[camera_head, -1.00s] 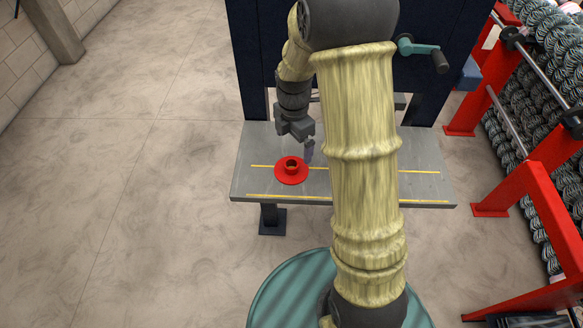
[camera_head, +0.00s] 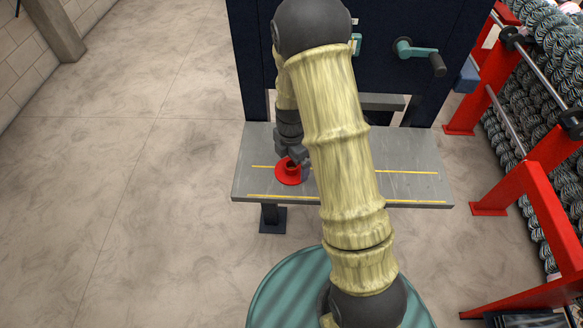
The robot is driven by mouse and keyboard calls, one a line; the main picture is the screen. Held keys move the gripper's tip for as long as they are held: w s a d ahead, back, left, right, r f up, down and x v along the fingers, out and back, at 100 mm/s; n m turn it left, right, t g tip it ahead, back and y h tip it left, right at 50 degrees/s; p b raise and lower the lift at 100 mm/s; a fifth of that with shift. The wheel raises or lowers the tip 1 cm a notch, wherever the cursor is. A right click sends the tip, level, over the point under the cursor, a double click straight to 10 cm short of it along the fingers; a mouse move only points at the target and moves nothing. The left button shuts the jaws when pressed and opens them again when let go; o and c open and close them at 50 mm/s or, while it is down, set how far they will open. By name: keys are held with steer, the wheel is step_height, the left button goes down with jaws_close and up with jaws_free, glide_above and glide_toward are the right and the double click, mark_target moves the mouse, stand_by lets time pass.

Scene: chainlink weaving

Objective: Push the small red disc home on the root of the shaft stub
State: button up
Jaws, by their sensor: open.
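The small red disc (camera_head: 288,176) with its raised hollow hub lies flat on the grey table (camera_head: 415,185), left of the middle. My gripper (camera_head: 297,160) is at the disc's hub, just behind and above it, partly hidden by my arm. It is open. I cannot tell whether its fingers touch the disc. I cannot make out the shaft stub in this view.
Yellow lines run along the table. A dark blue machine frame (camera_head: 395,80) with a teal crank handle (camera_head: 418,52) stands behind it. A red rack (camera_head: 548,215) with striped spools (camera_head: 545,75) is at the right. The floor (camera_head: 150,200) on the left is clear.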

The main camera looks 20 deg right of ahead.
steer(key=shift+f, duration=1.15)
steer(key=c, duration=0.8)
steer(key=shift+r, duration=0.15)
step_height(320, 180, up, 10)
steer(key=shift+f+b, duration=0.1)
steer(key=shift+b, duration=0.65)
steer(key=shift+w, duration=0.1)
